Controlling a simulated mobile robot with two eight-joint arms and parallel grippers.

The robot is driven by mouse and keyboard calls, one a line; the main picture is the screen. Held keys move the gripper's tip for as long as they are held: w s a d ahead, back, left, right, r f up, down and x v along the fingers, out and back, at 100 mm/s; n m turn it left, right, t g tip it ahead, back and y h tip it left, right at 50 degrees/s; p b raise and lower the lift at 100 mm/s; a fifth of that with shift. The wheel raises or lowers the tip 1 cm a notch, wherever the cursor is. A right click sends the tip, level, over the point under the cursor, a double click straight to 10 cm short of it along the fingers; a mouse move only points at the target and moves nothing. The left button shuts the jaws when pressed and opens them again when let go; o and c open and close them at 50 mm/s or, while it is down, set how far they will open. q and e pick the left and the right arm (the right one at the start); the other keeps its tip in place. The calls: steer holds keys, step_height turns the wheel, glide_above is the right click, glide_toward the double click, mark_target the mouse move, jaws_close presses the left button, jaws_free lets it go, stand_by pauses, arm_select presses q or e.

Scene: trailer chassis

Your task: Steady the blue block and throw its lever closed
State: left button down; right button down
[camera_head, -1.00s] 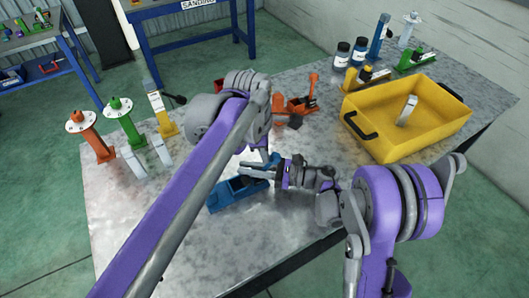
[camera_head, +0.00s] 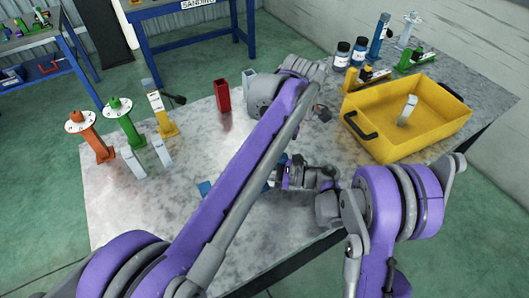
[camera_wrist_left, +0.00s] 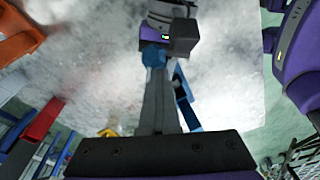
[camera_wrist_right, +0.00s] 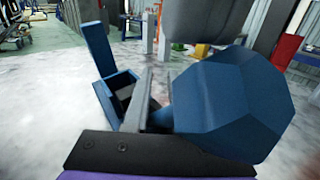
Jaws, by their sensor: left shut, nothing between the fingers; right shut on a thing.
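The blue block (camera_head: 204,188) lies on the metal table, mostly hidden behind my left arm in the head view. It shows in the right wrist view as an open blue body (camera_wrist_right: 116,92) with a raised blue plate. Its lever ends in a large faceted blue knob (camera_wrist_right: 235,105), close to that camera. My right gripper (camera_wrist_right: 147,85) is shut on the block, low beside the knob. My left gripper (camera_wrist_left: 155,72) is shut and empty, its fingertips at the blue knob (camera_wrist_left: 155,54); contact is unclear. The lever's exact angle is hidden.
A yellow bin (camera_head: 380,142) with a grey piece inside stands at right. Orange (camera_head: 92,138), green (camera_head: 126,125) and yellow (camera_head: 160,112) stands are at left. A red holder (camera_head: 222,95) stands behind my left arm. The table's front left is clear.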

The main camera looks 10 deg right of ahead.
arm_select(q)
steer(key=w+d+f, duration=0.2)
steer(key=d+f, duration=0.1)
steer(key=d, duration=0.2)
steer(key=shift+f, duration=0.2)
steer(key=shift+w, duration=0.1)
stand_by(0.6)
steer(key=shift+s+a, duration=0.25)
steer(key=shift+a, duration=0.55)
step_height(320, 180, up, 9)
steer(key=shift+y, duration=0.4)
stand_by(2.8)
